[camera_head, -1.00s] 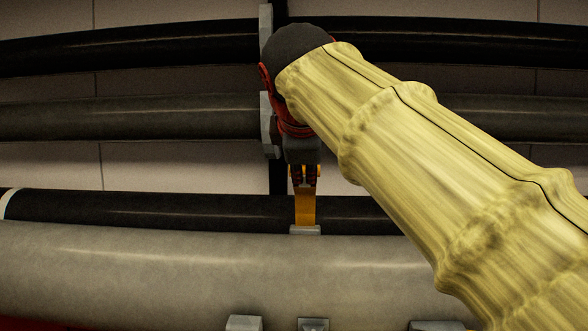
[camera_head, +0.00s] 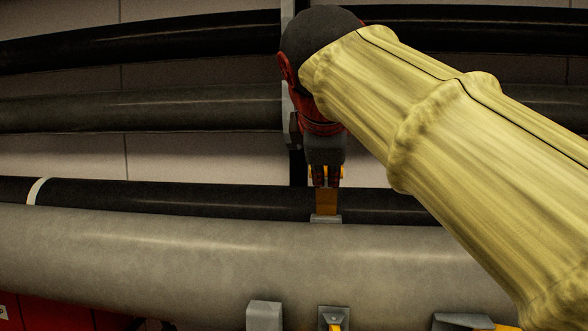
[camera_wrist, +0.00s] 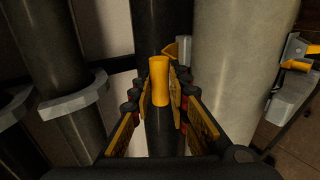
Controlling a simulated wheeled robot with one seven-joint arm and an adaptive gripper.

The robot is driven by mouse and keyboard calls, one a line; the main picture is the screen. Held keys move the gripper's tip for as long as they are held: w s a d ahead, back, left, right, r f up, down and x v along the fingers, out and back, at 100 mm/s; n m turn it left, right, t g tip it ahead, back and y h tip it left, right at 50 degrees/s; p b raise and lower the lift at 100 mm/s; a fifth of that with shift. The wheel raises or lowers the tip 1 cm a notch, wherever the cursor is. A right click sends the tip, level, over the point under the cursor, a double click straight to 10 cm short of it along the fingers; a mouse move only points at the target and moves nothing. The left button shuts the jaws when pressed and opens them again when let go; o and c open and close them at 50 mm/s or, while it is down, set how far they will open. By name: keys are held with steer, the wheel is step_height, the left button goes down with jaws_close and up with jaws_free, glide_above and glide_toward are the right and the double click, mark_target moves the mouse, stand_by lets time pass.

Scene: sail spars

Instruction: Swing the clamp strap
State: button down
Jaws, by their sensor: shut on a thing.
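The clamp strap is an orange bar (camera_head: 327,202) rising from a small grey bracket (camera_head: 326,219) in front of a black spar (camera_head: 150,197), just above a thick grey spar (camera_head: 130,250). My gripper (camera_head: 326,180) comes down from above with its fingers at the strap's upper end. In the wrist view the rounded orange end of the strap (camera_wrist: 159,80) stands between the fingers of my gripper (camera_wrist: 157,100), which is shut on it. The strap's lower part is partly hidden in that view.
Two more dark spars (camera_head: 140,43) (camera_head: 140,110) run behind, by a tiled wall (camera_head: 200,155). My yellow-sleeved arm covers much of the right side.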

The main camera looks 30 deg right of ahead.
steer(key=shift+f, duration=0.1)
steer(key=s+f+b, duration=0.1)
steer(key=s+a+f+b, duration=0.1)
steer(key=shift+a+f+b, duration=0.25)
steer(key=shift+f+b, duration=0.1)
steer(key=shift+b, duration=0.05)
steer(key=shift+s, duration=0.1)
steer(key=f+b, duration=0.1)
steer(key=s+a+f+b, duration=0.1)
steer(key=f+b, duration=0.1)
steer(key=shift+s+f, duration=0.1)
steer(key=shift+s, duration=0.1)
steer(key=c, duration=2.2)
jaws_free()
steer(key=o, duration=0.6)
